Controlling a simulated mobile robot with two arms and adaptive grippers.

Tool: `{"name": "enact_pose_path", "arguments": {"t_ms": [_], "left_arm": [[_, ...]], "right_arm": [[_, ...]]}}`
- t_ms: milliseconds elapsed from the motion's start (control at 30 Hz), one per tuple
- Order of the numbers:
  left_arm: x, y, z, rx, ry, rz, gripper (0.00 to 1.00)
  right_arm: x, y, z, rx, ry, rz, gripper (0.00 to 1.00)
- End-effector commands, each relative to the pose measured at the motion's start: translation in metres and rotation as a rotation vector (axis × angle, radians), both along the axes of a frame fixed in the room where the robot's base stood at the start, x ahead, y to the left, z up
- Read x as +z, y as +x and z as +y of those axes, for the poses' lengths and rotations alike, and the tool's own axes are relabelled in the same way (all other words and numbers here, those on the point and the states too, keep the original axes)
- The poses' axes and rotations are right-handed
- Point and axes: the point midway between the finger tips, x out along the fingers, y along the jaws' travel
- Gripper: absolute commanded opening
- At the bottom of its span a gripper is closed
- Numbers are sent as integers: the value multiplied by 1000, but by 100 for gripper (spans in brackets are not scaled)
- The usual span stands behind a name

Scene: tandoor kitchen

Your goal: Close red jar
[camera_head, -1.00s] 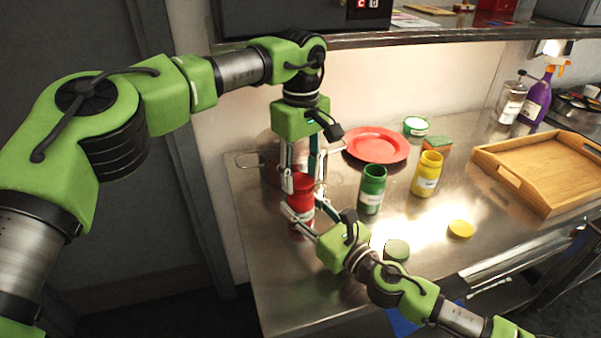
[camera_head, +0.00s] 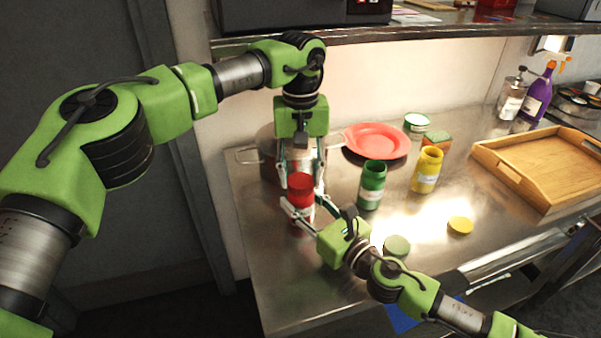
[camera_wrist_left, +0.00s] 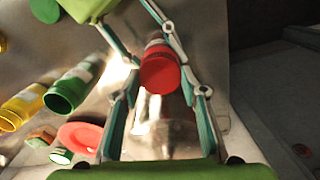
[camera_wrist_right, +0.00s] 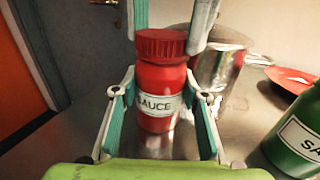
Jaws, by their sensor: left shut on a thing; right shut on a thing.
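The red jar (camera_wrist_right: 160,100), labelled "SAUCE", stands upright on the steel table with its ribbed red lid (camera_wrist_right: 160,44) sitting on top. No gap shows between lid and jar, but I cannot tell how tight it is. My left gripper (camera_head: 302,178) points down from above, its fingers shut on the sides of the lid; the lid also shows in the left wrist view (camera_wrist_left: 160,72). My right gripper (camera_head: 299,214) reaches in low from the front right and is shut on the jar body. The fingers partly hide the jar in the head view.
A metal pot (camera_head: 268,150) stands close behind the jar. Open green (camera_head: 371,187) and yellow (camera_head: 427,172) jars stand to the right, their lids (camera_head: 396,246) (camera_head: 460,225) lying in front. A red plate (camera_head: 377,140), a sponge (camera_head: 437,138) and a wooden tray (camera_head: 545,165) lie farther off.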

Motion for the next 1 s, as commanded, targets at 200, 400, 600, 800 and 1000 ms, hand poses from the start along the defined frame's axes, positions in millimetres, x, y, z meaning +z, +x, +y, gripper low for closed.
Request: {"name": "enact_pose_path", "arguments": {"t_ms": [200,400,600,800,1000], "left_arm": [[0,0,0,-376,-2,1,33],[1,0,0,-552,-1,-1,33],[1,1,0,-571,-1,-2,33],[1,1,0,-569,0,-1,56],[0,0,0,-568,-1,0,56]], "right_arm": [[-1,0,0,0,0,2,0],[-1,0,0,0,0,2,0],[-1,0,0,0,0,2,0],[-1,0,0,0,0,2,0],[-1,0,0,0,0,2,0]]}}
